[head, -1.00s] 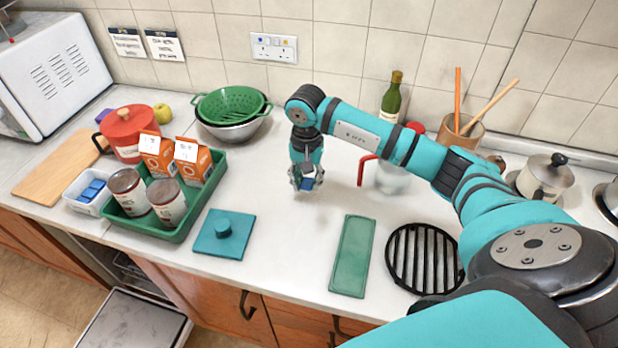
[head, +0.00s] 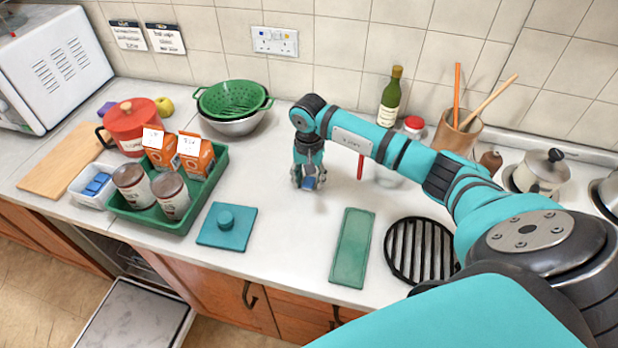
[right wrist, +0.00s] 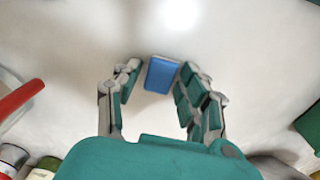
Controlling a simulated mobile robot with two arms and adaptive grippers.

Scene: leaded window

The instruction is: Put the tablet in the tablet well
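The tablet is a small blue block. It sits between the fingertips of my right gripper (head: 309,182), in front of the fingers in the head view. In the right wrist view the tablet (right wrist: 162,74) lies between the fingertips of the right gripper (right wrist: 159,82), close against the right-hand fingers, with a narrow light gap on the left. The gripper looks shut on it, over the middle of the counter. Its height above the counter is hard to judge. An open dishwasher door (head: 135,318) shows at lower left; I cannot make out the tablet well. My left gripper is out of view.
A white tub (head: 83,196) with blue tablets and a green tray (head: 207,196) with tins and cartons stand left. A teal lid (head: 236,239), a green mat (head: 352,250) and a black trivet (head: 421,249) lie in front. A red-handled jug stands partly behind my arm.

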